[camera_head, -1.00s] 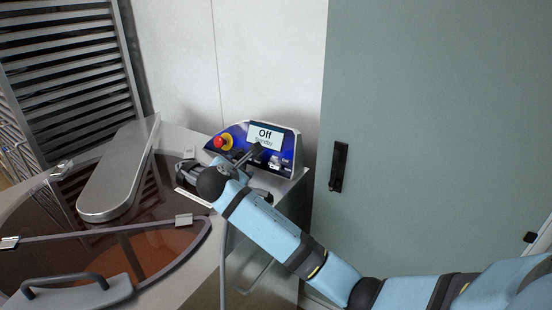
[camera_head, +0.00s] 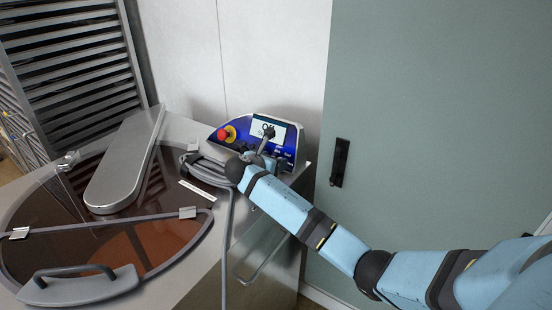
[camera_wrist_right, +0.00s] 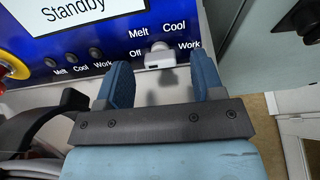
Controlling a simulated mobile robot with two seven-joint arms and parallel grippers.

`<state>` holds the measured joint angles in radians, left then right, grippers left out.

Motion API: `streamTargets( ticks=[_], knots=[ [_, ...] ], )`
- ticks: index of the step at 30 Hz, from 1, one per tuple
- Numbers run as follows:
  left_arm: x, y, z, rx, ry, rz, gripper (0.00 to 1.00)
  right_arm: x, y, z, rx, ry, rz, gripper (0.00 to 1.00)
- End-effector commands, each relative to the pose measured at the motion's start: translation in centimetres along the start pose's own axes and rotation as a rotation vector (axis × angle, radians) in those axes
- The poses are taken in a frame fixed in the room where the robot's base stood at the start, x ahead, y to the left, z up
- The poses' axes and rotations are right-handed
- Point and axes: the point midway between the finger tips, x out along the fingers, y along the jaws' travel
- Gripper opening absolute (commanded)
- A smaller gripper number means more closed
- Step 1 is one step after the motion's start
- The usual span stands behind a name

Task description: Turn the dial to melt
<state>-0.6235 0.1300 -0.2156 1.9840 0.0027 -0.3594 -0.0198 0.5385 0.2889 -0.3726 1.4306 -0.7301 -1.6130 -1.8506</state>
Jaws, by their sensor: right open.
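The dial (camera_wrist_right: 160,56) is a small light grey knob on the blue control panel (camera_head: 226,146), with the labels Off, Melt, Cool and Work around it. I cannot tell for sure which label it points to. My right gripper (camera_wrist_right: 165,78) is open, its two blue fingers on either side of the dial's line and a little short of it. They do not appear to touch it. The screen reads "Standby" in the wrist view. My left gripper is not in view.
A red stop button (camera_head: 223,134) on a yellow ring sits at the panel's left. Three small dark buttons or switches (camera_wrist_right: 73,60) lie left of the dial. The tempering bowl's clear lid (camera_head: 110,235) is left of the arm. A grey-green door (camera_head: 430,120) stands at the right.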

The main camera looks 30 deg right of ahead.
Motion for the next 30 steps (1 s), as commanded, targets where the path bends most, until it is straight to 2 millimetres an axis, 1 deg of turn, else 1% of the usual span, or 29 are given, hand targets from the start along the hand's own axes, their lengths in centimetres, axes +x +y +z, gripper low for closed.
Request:
streamTargets(
  ticks=[1, 3, 6, 15, 16, 17, 18, 20, 21, 22, 30],
  knots=[
    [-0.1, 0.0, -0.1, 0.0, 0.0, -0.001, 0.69, 0.6, 0.0, 0.1, -0.001, 0.0, -0.002, 0.62],
    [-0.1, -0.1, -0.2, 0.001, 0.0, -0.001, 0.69, 1.3, 0.0, 0.1, -0.001, 0.0, 0.0, 0.62],
    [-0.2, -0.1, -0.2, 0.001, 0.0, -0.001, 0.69, 1.9, 0.0, 0.0, -0.001, 0.001, -0.001, 0.62],
    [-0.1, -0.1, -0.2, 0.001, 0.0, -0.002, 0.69, 2.1, 0.0, 0.0, 0.0, 0.001, 0.001, 0.62],
    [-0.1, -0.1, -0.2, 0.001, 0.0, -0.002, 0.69, 2.1, 0.0, 0.0, 0.0, 0.001, 0.001, 0.57],
    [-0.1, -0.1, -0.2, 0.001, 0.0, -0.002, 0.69, 2.1, 0.0, 0.0, 0.0, 0.001, 0.001, 0.5],
    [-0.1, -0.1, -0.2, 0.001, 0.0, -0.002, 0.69, 2.1, 0.0, 0.0, 0.0, 0.001, 0.001, 0.41],
    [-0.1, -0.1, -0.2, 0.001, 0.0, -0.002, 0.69, 2.1, 0.0, 0.0, 0.0, 0.001, 0.001, 0.27],
    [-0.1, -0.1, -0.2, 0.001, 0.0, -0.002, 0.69, 2.1, 0.0, 0.0, 0.0, 0.001, 0.001, 0.18],
    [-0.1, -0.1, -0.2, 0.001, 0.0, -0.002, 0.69, 2.1, 0.0, 0.0, 0.0, 0.001, 0.001, 0.12],
    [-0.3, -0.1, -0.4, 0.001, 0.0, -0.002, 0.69, 2.1, 0.0, 0.0, 0.02, 0.001, 0.0, 0.12]
  ],
)
